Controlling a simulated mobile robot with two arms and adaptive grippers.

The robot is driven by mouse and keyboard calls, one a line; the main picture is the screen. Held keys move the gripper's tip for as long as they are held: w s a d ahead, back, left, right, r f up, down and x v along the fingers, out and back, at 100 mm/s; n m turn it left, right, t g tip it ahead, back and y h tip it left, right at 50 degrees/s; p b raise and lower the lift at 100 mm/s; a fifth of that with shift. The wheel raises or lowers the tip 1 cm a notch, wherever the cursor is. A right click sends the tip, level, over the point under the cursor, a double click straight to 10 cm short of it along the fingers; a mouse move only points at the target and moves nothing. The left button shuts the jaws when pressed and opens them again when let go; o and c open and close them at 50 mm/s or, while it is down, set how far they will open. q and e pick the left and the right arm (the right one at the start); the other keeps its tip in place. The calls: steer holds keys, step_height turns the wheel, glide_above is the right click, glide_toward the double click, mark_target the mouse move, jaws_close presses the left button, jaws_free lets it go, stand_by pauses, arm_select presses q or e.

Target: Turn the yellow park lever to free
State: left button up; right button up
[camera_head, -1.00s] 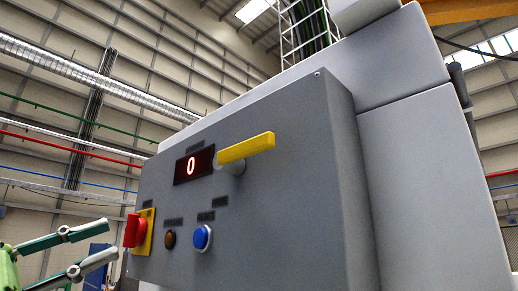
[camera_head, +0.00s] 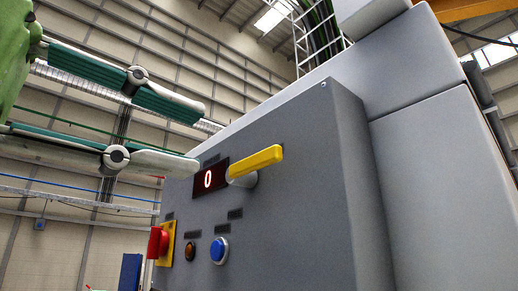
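The yellow park lever (camera_head: 256,162) sticks out to the right from its round grey hub on the front of a grey control box (camera_head: 300,200). It slopes slightly upward. A display (camera_head: 210,179) left of it shows a red 0. My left gripper (camera_head: 202,138) comes in from the left with its two fingers spread apart, one above the other. It is open and empty. Its tips are left of the display and the lever and appear apart from both. The small labels are too small to read. My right gripper is not in view.
A red switch on a yellow plate (camera_head: 168,242), an amber button (camera_head: 190,249) and a blue button (camera_head: 219,249) sit below the display. Large grey housing (camera_head: 440,150) stands behind and right of the box. The space in front of the lever looks clear.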

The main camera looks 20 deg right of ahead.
mark_target(257, 159)
arm_select(q)
steer(key=p+x, duration=0.3)
steer(key=x, duration=0.6)
steer(key=shift+d, duration=0.3)
steer(key=shift+w+d, duration=0.1)
steer(key=shift+d, duration=0.25)
jaws_close()
